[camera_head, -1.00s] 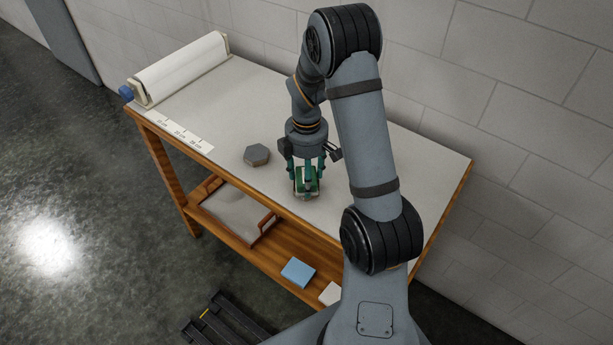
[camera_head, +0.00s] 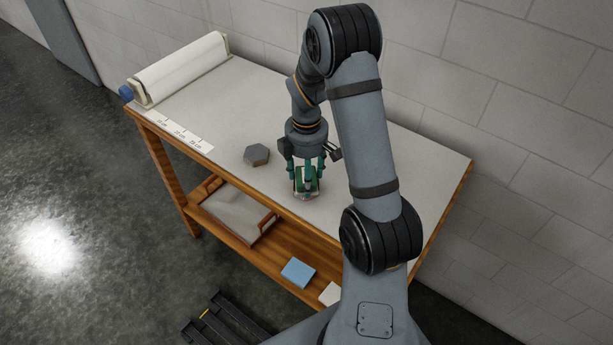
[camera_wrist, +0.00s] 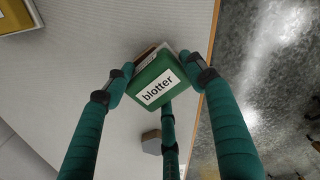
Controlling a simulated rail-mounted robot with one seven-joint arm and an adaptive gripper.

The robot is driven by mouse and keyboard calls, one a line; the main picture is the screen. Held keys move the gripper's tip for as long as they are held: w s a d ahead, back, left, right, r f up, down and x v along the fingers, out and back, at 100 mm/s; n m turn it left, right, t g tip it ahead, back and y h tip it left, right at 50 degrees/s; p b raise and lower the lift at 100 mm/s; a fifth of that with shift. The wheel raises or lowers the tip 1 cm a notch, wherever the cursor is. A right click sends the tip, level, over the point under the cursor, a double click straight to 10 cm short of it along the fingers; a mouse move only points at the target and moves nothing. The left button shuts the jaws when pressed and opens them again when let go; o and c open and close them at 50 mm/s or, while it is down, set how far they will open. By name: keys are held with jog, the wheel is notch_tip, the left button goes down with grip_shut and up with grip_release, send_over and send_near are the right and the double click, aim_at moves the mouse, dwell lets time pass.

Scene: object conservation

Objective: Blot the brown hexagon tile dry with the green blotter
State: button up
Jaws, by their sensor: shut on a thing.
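The green blotter (camera_wrist: 158,84), with a white label reading "blotter", is held between the fingers of my gripper (camera_wrist: 157,80).
A white paper roll (camera_head: 183,67) and a marked strip (camera_head: 179,133) are at the table's left end. A tray (camera_head: 237,215), a blue block (camera_head: 298,272) and a white block (camera_head: 330,293) are on the lower shelf. A yellow-edged object (camera_wrist: 18,17) shows in the wrist view's corner.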

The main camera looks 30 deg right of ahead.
jog(key=shift+s, duration=0.1)
notch_tip(320, 180, up, 7)
jog(key=p, duration=0.6)
jog(key=shift+a, duration=0.1)
dwell(0.5)
